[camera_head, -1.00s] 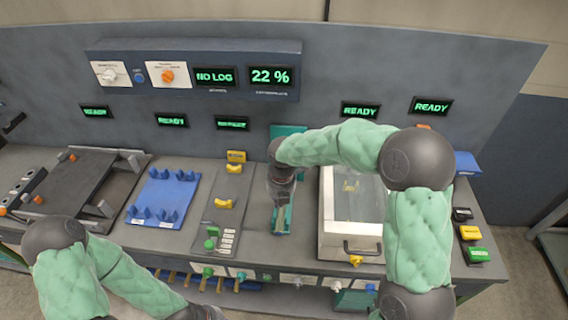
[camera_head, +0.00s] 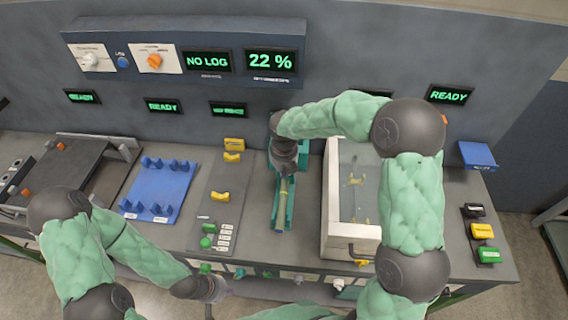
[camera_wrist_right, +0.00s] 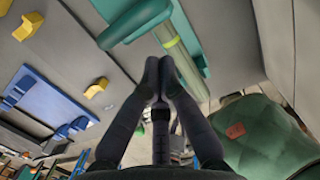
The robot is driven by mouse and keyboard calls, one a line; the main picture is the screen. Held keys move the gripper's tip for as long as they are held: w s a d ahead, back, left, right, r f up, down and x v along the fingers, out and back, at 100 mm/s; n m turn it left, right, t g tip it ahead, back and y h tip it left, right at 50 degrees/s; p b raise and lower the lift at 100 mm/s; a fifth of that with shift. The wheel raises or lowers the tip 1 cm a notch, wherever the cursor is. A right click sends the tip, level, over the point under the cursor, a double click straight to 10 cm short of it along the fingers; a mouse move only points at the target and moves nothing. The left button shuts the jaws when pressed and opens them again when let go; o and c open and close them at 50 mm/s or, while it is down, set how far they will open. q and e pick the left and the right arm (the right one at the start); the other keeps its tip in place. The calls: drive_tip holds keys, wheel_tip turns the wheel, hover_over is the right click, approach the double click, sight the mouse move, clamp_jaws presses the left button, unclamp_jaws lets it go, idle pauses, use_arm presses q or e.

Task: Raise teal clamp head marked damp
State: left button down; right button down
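The teal clamp (camera_head: 275,208) stands in the middle of the bench, with a long pale rod (camera_head: 280,217) lying in it. In the right wrist view its rounded teal part (camera_wrist_right: 135,22) is above the fingers, and the rod (camera_wrist_right: 187,68) with a yellow-green band runs behind the fingertips. My right gripper (camera_wrist_right: 160,62) has its fingertips together, close to the rod and clamp; I see nothing clearly held, and contact is unclear. My arm hides the clamp's upper part in the head view. My left gripper (camera_head: 210,298) is low at the bench's front edge, its fingers indistinct. No "damp" marking is legible.
A blue pegged rack (camera_head: 158,190) and a grey panel with yellow and green parts (camera_head: 212,215) lie left of the clamp. A glass-topped box (camera_head: 337,238) stands close on its right. Displays read "NO LOG" (camera_head: 208,61) and "22 %" (camera_head: 270,62).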

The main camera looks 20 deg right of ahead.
wheel_tip(320, 180, down, 2)
drive_tip(key=shift+w+d, duration=0.15)
drive_tip(key=shift+w, duration=0.2)
drive_tip(key=shift+w+d+r, duration=0.25)
drive_tip(key=shift+w+r, duration=0.25)
drive_tip(key=shift+r, duration=0.15)
drive_tip(key=shift+w+d+r, duration=0.2)
drive_tip(key=shift+w+r, duration=0.3)
drive_tip(key=shift+r, duration=0.15)
